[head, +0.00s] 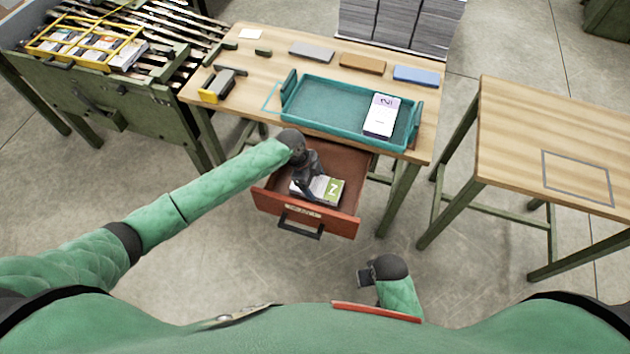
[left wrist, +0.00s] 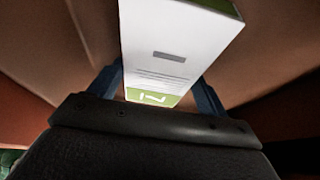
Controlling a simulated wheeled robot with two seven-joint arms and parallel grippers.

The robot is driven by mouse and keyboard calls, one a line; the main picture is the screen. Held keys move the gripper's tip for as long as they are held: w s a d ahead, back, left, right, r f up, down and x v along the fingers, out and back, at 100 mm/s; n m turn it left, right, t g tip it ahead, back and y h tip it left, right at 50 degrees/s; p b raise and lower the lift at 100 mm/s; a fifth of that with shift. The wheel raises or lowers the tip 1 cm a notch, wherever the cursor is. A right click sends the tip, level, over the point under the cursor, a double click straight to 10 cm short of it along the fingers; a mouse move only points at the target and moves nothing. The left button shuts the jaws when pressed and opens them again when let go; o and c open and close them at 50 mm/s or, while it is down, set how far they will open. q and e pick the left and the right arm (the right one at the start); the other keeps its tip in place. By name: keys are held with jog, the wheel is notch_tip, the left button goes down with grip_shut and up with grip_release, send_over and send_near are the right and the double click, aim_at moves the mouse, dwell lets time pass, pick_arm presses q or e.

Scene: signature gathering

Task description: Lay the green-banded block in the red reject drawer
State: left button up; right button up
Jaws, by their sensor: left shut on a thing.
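The green-banded block (head: 331,190) is white with a green end marked with a numeral. It is in or just above the open red reject drawer (head: 337,224), within its walls; I cannot tell if it touches the floor of the drawer. My left gripper (head: 312,186) reaches down into the drawer and is shut on the block. In the left wrist view the block (left wrist: 178,50) stands between the two fingers (left wrist: 160,90). My right gripper (head: 366,273) is low in front of my body, in front of the drawer; its fingers are too small to read.
A teal tray (head: 330,99) on the workbench (head: 262,62) holds a white block with a purple band (head: 381,114). A yellow-and-grey tool (head: 217,86) lies at the bench's left. A second table (head: 560,125) with a marked rectangle stands right. A yellow rack (head: 85,42) is far left.

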jog(key=shift+r, duration=0.1)
pick_arm(q)
jog(key=o, duration=1.1)
jog(key=shift+f, duration=0.1)
jog(key=shift+o, duration=0.2)
pick_arm(e)
jog(key=shift+r, duration=0.1)
pick_arm(q)
jog(key=shift+r, duration=0.3)
jog(key=b+v, duration=0.2)
jog(key=v, duration=0.9)
jog(key=shift+r, duration=0.35)
pick_arm(e)
notch_tip(320, 180, up, 9)
jog(key=shift+s+r, duration=0.15)
jog(key=shift+s, duration=0.3)
pick_arm(q)
jog(key=shift+a, duration=0.1)
